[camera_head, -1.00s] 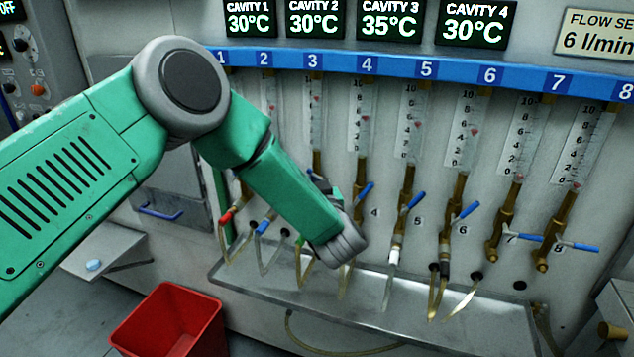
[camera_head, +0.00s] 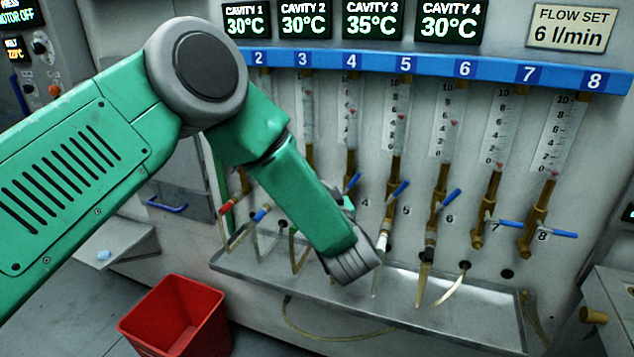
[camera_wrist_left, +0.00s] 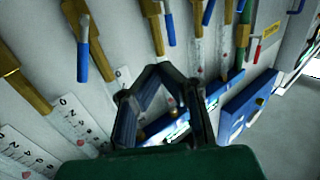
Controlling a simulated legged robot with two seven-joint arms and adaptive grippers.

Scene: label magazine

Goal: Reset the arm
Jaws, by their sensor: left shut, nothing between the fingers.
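My left arm comes in from the left in the head view, bent at the elbow, with its grey wrist (camera_head: 355,262) low in front of the flow panel. Its gripper is mostly hidden behind the forearm there. In the left wrist view my left gripper (camera_wrist_left: 163,70) shows dark fingers that meet at the tips, with nothing held. Brass valves with blue levers and flow tubes lie beyond it. My right gripper is in neither view.
A blue numbered rail (camera_head: 438,68) runs above the flow tubes. A metal drip tray (camera_head: 450,325) sits below the valves, with hoses hanging over it. A red bin (camera_head: 175,318) stands on the floor at lower left. A grey cabinet edge (camera_head: 612,295) stands at the right.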

